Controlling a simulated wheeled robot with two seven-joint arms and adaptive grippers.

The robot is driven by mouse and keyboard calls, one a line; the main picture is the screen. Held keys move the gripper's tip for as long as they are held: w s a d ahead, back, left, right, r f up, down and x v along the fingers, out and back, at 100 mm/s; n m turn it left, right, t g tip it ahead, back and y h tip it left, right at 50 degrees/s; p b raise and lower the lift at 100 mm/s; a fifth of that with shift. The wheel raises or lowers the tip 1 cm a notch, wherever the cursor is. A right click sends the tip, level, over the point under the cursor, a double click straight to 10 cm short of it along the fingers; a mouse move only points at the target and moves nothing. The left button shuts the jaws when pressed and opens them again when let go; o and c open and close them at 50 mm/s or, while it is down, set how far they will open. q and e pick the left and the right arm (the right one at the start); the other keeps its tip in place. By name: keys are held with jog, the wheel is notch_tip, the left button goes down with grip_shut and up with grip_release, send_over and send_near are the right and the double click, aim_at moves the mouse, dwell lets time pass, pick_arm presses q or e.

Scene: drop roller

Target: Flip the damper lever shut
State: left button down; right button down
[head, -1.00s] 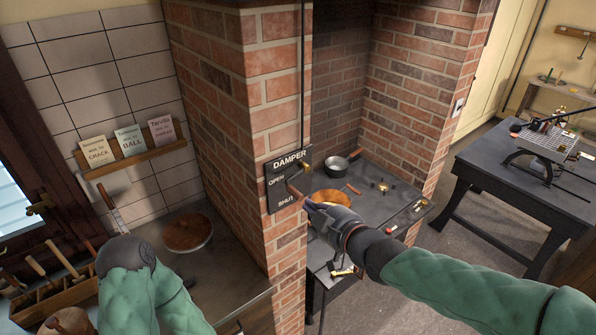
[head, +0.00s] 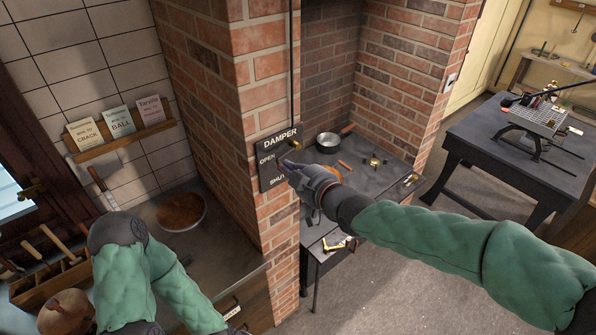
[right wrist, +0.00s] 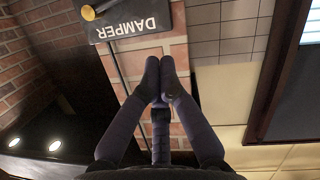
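The damper plate (head: 268,176) is a dark panel on the brick pillar, lettered DAMPER, OPEN and SHUT. The rest of the lever is hard to make out. My right gripper (head: 285,164) is in front of the plate's right side, below the knob, and hides part of it. In the right wrist view its fingertips (right wrist: 160,66) are together with nothing seen between them. My left arm reaches down to the bottom edge; its gripper is out of view.
A dark stove top (head: 375,180) with a saucepan (head: 328,142) lies behind my right gripper. The brick pillar (head: 272,225) stands between it and the left counter, which holds a round pan (head: 181,210). A card shelf (head: 125,138) hangs on the tiles.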

jog(key=w+a+f+p, duration=0.1)
jog(key=w+f, duration=0.4)
jog(key=shift+a, duration=0.2)
dwell(0.5)
